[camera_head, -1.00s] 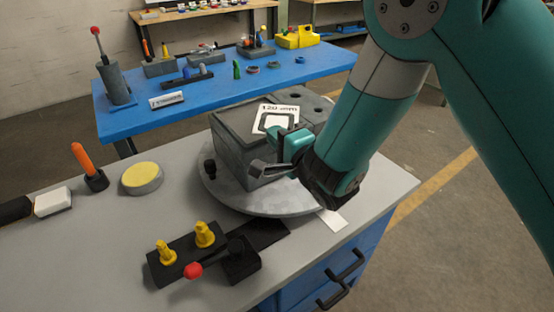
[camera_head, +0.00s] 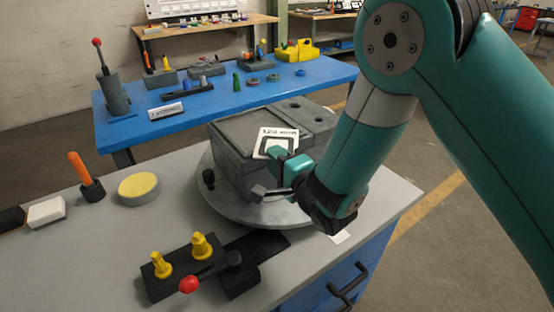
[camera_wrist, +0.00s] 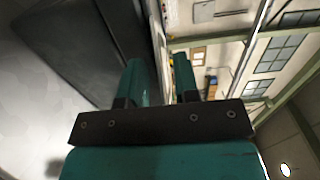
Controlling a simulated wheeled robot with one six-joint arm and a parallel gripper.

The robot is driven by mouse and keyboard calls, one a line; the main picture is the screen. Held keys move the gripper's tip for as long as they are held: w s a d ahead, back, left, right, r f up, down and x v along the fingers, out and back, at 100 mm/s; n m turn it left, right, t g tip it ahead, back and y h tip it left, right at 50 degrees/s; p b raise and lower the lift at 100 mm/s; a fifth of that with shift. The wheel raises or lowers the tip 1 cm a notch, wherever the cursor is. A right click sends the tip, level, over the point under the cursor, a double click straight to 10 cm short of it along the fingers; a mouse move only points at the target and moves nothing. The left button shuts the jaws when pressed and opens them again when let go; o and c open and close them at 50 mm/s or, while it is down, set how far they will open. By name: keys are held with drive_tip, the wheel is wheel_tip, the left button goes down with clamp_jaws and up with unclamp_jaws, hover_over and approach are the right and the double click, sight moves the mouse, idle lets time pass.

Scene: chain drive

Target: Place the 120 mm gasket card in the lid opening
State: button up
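The white gasket card (camera_head: 264,141), marked 120 mm with a black square outline, shows in the head view just beyond my gripper (camera_head: 282,165). My gripper appears shut on its lower part, which the fingers hide; the card is tilted, printed face towards the head camera. A dark grey housing (camera_head: 236,160) stands on a round grey turntable. Its top has an outlined rectangular area (camera_head: 238,128), probably the lid opening, partly hidden by the card. The card overlaps the housing's top in view; I cannot tell if they touch. The wrist view shows the two fingers (camera_wrist: 160,78), but no clear card face.
The turntable (camera_head: 230,205) sits on a grey bench. A black fixture with yellow pegs (camera_head: 180,265) and a red-knobbed lever (camera_head: 188,284) stands in front. A yellow-topped disc (camera_head: 138,188) lies at left. A blue table (camera_head: 130,128) with parts stands behind.

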drive_tip(key=shift+r, duration=0.1)
drive_tip(key=s+d+r+n+g+h, duration=0.3)
drive_tip(key=s+d+n+g, duration=0.3)
drive_tip(key=s+d, duration=0.3)
drive_tip(key=s+r+g, duration=0.1)
drive_tip(key=s, duration=0.1)
drive_tip(key=shift+s+d+r+n+h+b, duration=0.2)
drive_tip(key=shift+s+r+n+h+b, duration=0.1)
drive_tip(key=shift+s+r+n+h, duration=0.1)
drive_tip(key=s+d+r+n+g, duration=0.1)
drive_tip(key=s+r+n+g, duration=0.1)
drive_tip(key=s, duration=0.3)
drive_tip(key=s+d+r+n+g+h, duration=0.1)
drive_tip(key=s+d+r+n+g, duration=0.1)
drive_tip(key=s+n, duration=0.3)
drive_tip(key=s+d+r+n+g, duration=0.2)
drive_tip(key=s+r+n+g, duration=0.1)
drive_tip(key=s+n, duration=0.1)
drive_tip(key=shift+s+d+g+h, duration=0.1)
drive_tip(key=shift+s+g+h, duration=0.25)
drive_tip(key=shift+s, duration=0.4)
drive_tip(key=shift+c, duration=0.6)
drive_tip(key=shift+s+d+n, duration=0.25)
drive_tip(key=shift+s+n, duration=0.05)
drive_tip(key=shift+s, duration=0.15)
clamp_jaws()
